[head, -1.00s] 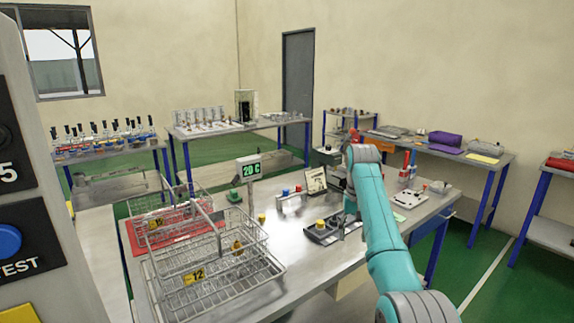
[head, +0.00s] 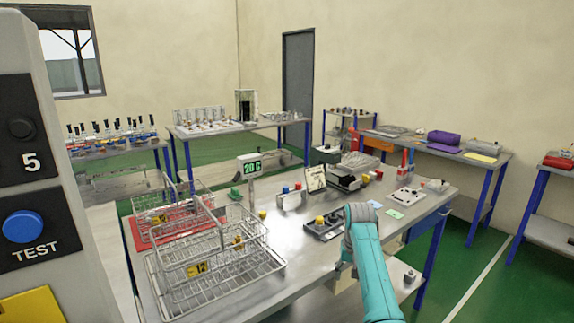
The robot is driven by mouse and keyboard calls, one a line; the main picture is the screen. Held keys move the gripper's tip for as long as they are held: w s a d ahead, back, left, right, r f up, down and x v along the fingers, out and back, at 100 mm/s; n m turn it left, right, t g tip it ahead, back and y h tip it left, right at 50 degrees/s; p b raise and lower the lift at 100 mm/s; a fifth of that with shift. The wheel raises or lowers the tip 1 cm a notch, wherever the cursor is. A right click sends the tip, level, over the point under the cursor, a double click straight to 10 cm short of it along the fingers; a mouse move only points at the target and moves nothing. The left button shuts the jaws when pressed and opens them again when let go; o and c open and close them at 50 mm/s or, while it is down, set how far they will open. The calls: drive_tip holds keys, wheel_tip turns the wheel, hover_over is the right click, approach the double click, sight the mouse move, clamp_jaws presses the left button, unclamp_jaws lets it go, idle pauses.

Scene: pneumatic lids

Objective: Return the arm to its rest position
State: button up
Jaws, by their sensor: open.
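My teal arm reaches up from the bottom of the head view at the right front of the metal table (head: 310,262). Its grey wrist is bent over at the top. My gripper (head: 345,258) hangs below the wrist, small and partly hidden by my arm, near the table's front right edge. It is open, and I see nothing held in it.
Wire baskets (head: 215,262) stand at the table's left, with a red tray (head: 160,232) behind. A dark fixture with a yellow part (head: 320,220) sits close behind my wrist. A display reading 20 C (head: 249,166) stands mid-table. Green floor (head: 460,275) is clear at right.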

drive_tip(key=s+f+t, duration=0.1)
drive_tip(key=s+f, duration=0.4)
drive_tip(key=f, duration=0.6)
drive_tip(key=s+f+t, duration=0.2)
drive_tip(key=s+f, duration=0.3)
drive_tip(key=f, duration=0.6)
drive_tip(key=s+f+t, duration=0.2)
drive_tip(key=s+f, duration=0.3)
drive_tip(key=s, duration=0.5)
drive_tip(key=s+f+t, duration=0.1)
drive_tip(key=s+f, duration=0.4)
drive_tip(key=s, duration=0.5)
drive_tip(key=s+r+n+t, duration=0.15)
drive_tip(key=s+r, duration=0.25)
drive_tip(key=s, duration=0.8)
drive_tip(key=s+r+m+t, duration=0.1)
drive_tip(key=s+r+t, duration=0.25)
drive_tip(key=s, duration=0.85)
drive_tip(key=s+r+t, duration=0.1)
drive_tip(key=s+r, duration=0.6)
drive_tip(key=r, duration=0.4)
drive_tip(key=s+r+t, duration=0.1)
drive_tip(key=s+r, duration=0.5)
drive_tip(key=r, duration=0.4)
drive_tip(key=shift+s+a+r+n, duration=0.2)
drive_tip(key=shift+s+r+n, duration=0.15)
drive_tip(key=shift+s, duration=0.05)
